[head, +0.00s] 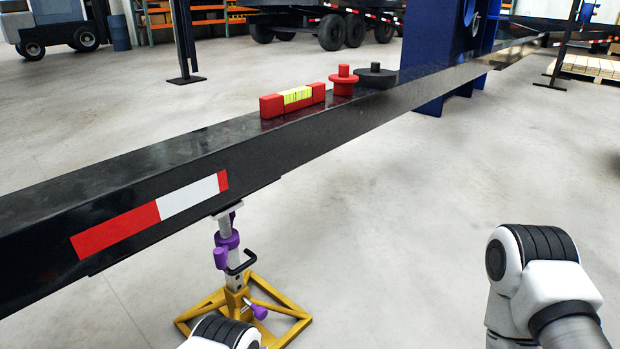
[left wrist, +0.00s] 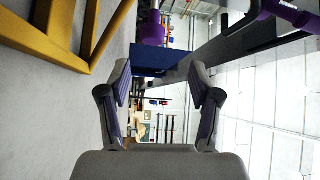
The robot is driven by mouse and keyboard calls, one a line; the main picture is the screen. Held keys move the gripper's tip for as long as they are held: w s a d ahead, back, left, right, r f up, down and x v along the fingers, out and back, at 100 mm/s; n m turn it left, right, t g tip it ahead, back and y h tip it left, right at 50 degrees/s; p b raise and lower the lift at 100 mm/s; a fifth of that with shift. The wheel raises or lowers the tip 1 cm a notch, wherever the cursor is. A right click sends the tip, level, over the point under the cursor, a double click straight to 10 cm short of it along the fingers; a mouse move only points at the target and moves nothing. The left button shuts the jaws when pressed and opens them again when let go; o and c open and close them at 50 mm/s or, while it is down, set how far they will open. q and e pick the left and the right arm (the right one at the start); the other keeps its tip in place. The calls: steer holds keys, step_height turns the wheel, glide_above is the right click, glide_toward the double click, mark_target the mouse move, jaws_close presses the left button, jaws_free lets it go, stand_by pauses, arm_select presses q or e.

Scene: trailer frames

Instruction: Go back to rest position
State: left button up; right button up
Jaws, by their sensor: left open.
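My left gripper (left wrist: 160,82) shows in the left wrist view with its two fingers spread apart and nothing between them. In the head view only a white and black part of my left arm shows at the bottom, in front of the yellow jack stand (head: 290,309). The stand and its purple knob (left wrist: 153,30) show near the gripper in the left wrist view, apart from the fingers. My right arm's white and black joint shows at the lower right of the head view; its gripper is out of frame.
A long black trailer beam (head: 180,160) crosses the head view above the stand. A red level (head: 293,99), a red knobbed piece (head: 343,81) and a black knobbed piece (head: 376,76) sit on it. A blue upright (head: 436,45) stands behind. Floor right of the beam is clear.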

arm_select(q)
steer(key=w+a+r+n+g+p, duration=0.1)
steer(key=a+r+g+p, duration=0.1)
steer(key=a+r+p, duration=0.45)
steer(key=a+r+n+g+p, duration=0.1)
steer(key=a+r+p, duration=0.15)
steer(key=r, duration=0.65)
steer(key=s+f+n+g+h+p, duration=0.15)
steer(key=s+n+g, duration=0.55)
steer(key=s, duration=1)
steer(key=s+f+n+g+h, duration=0.15)
steer(key=s+n+g, duration=0.6)
steer(key=s, duration=0.85)
step_height(320, 180, up, 37)
steer(key=m+g+p, duration=0.1)
steer(key=p, duration=3.7)
steer(key=shift+y, duration=0.3)
